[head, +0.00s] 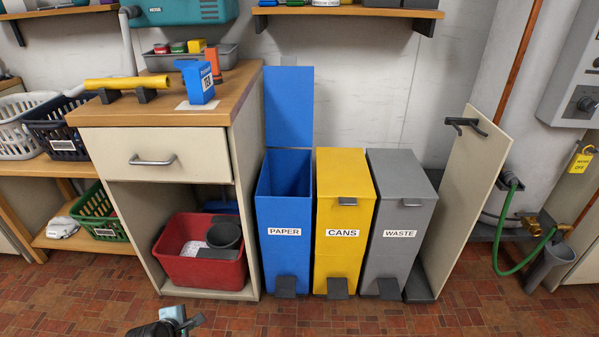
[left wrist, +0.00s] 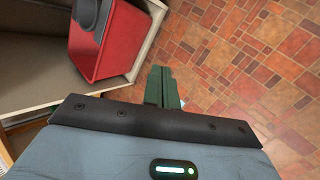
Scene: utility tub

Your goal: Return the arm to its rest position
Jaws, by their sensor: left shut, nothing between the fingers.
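My left gripper (head: 196,321) shows at the bottom edge of the head view, low in front of the cabinet and over the tiled floor. In the left wrist view its fingers (left wrist: 162,88) are together, with nothing between them. The red tub (left wrist: 103,42) in the cabinet's open lower bay is ahead and to the left of the fingers, apart from them. My right gripper is in neither view.
The cabinet (head: 154,155) has a shut drawer and a red tub (head: 200,268) below. The blue PAPER bin (head: 284,210) has its lid up. The yellow CANS bin (head: 342,205) and grey WASTE bin (head: 400,205) are shut. Open floor (head: 400,318) lies in front.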

